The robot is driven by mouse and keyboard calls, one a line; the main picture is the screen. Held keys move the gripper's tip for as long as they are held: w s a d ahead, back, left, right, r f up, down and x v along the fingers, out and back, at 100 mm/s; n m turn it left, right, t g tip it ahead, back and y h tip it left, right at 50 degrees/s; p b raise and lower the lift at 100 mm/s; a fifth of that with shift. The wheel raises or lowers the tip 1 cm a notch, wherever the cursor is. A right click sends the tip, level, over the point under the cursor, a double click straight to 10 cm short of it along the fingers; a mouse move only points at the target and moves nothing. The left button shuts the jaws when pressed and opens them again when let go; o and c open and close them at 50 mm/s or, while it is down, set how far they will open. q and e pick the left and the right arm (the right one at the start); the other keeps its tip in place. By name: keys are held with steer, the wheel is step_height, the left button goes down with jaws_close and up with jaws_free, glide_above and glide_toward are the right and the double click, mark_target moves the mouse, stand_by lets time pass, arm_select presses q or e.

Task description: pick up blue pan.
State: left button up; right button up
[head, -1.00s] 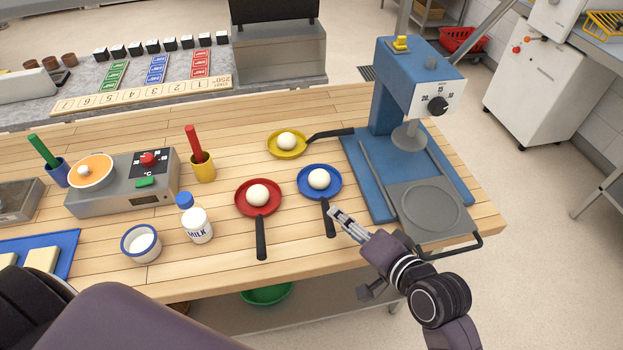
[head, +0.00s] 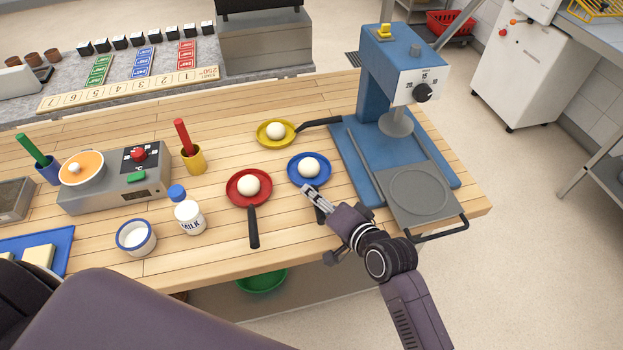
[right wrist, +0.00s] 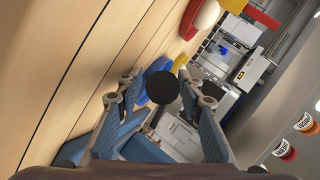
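The blue pan (head: 309,182) lies on the wooden table with a white ball in it. Its black handle (head: 319,216) points toward the front edge and is partly hidden by my right gripper (head: 309,191). In the right wrist view, the dark round end of the handle (right wrist: 166,92) shows between the two spread fingers, with part of the blue pan (right wrist: 159,66) beyond it. The right gripper is open and I see no clear grip on the handle. My left gripper is out of view.
The red pan (head: 233,193) lies just left and the yellow pan (head: 261,137) behind, each with a white ball. The blue press (head: 382,75) stands close on the right. The milk bottle (head: 189,217) and a bowl (head: 136,238) stand farther left.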

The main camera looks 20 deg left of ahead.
steer(key=shift+c, duration=0.5)
jaws_close()
steer(key=shift+r, duration=0.2)
